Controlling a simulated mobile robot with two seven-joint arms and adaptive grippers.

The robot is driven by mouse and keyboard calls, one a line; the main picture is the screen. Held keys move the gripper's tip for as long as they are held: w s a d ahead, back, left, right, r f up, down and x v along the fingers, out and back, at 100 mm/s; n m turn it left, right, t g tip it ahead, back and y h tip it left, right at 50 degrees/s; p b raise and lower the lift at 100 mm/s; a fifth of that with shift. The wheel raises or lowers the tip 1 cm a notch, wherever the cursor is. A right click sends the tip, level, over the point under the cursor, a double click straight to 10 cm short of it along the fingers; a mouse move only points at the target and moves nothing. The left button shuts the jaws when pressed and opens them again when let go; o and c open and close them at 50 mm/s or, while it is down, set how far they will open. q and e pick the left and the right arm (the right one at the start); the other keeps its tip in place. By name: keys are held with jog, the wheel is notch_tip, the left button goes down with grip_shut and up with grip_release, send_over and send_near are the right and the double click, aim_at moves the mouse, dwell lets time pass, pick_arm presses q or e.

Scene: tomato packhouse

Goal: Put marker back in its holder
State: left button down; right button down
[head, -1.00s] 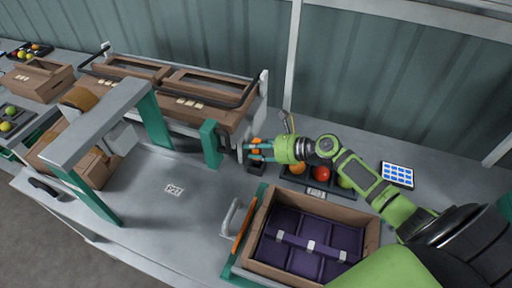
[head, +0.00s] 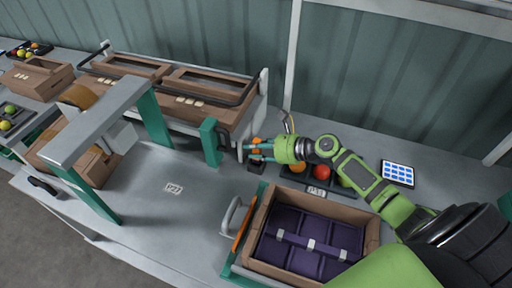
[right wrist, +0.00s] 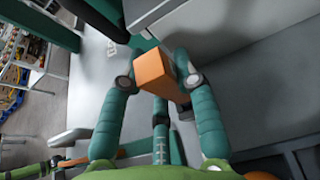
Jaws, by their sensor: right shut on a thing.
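My right gripper (head: 249,152) reaches in from the right in the head view, shut on the orange marker (head: 257,142). In the right wrist view the marker's blocky orange end (right wrist: 154,74) sits between the green fingers of the gripper (right wrist: 158,82). The fingers hide part of the marker in the head view. A small dark block, which looks like the holder (head: 256,167), stands on the bench just below the fingers. I cannot tell whether the marker touches it. My left gripper is not in view.
A green post (head: 210,142) stands close left of the fingers. A dark tray (head: 318,189) with tomatoes lies under my right wrist. A cardboard box (head: 371,238) with purple dividers is in front, beside a grey-handled tool (head: 231,214).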

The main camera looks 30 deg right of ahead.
aim_at(256, 162)
jog(key=shift+f+b, duration=0.85)
jog(key=shift+f, duration=0.65)
jog(key=c, duration=0.9)
grip_release()
jog(key=shift+o, duration=0.2)
jog(key=c, duration=0.3)
notch_tip(256, 162, up, 7)
jog(key=p, duration=0.8)
jog(key=shift+r, duration=0.1)
